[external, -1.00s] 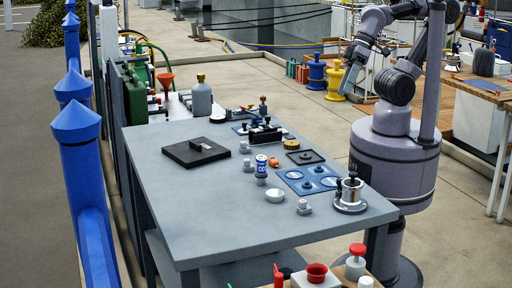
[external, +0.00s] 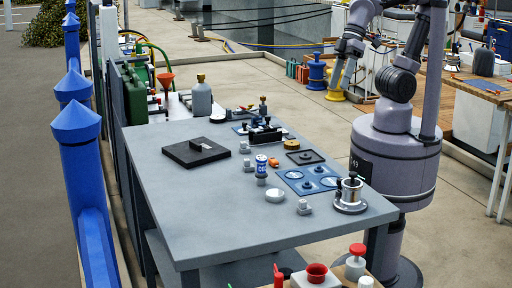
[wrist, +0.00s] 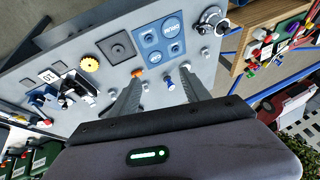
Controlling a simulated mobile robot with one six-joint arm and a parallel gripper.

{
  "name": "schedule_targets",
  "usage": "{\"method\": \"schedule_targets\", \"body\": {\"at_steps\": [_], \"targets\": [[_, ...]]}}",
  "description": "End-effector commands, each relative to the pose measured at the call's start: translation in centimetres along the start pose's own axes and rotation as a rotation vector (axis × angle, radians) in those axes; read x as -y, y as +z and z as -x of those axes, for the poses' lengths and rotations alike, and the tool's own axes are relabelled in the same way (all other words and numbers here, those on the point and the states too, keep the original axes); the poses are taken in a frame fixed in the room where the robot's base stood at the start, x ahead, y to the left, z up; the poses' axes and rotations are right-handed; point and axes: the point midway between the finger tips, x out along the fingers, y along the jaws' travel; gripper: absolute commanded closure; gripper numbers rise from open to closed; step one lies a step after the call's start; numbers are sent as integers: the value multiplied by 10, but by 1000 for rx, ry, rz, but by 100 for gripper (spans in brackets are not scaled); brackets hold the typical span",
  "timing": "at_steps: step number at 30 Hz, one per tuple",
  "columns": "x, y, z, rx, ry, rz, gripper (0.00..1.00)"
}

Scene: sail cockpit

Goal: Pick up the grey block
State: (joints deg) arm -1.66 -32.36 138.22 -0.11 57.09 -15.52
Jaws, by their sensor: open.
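Several small pale grey blocks stand on the grey table; I cannot tell which is the task's grey block. In the external view, one grey block (external: 304,208) is near the right front, another (external: 248,166) is left of the blue-and-white can (external: 261,166), and a third (external: 244,147) is farther back. In the wrist view, one grey block (wrist: 205,53) is right of the fingers and another (wrist: 145,87) shows between them. My gripper (wrist: 160,73) is open and empty.
The table's front left area is clear.

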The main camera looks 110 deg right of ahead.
Motion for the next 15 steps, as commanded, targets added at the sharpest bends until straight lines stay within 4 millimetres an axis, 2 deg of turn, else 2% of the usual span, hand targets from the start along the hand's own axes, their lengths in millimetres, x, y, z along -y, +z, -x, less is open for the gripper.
{"method": "schedule_targets", "body": {"at_steps": [1, 2, 4, 7, 9, 12, 15], "targets": [[17, -30, 0, 52, -21, 142, 45], [28, -49, -5, 83, -42, 257, 45], [56, -89, -27, 148, -105, 538, 45], [95, -132, -80, 217, -223, 933, 45], [118, -147, -121, 241, -312, 1172, 45], [141, -153, -170, 249, -416, 1424, 45], [152, -152, -199, 245, -477, 1558, 45]]}}
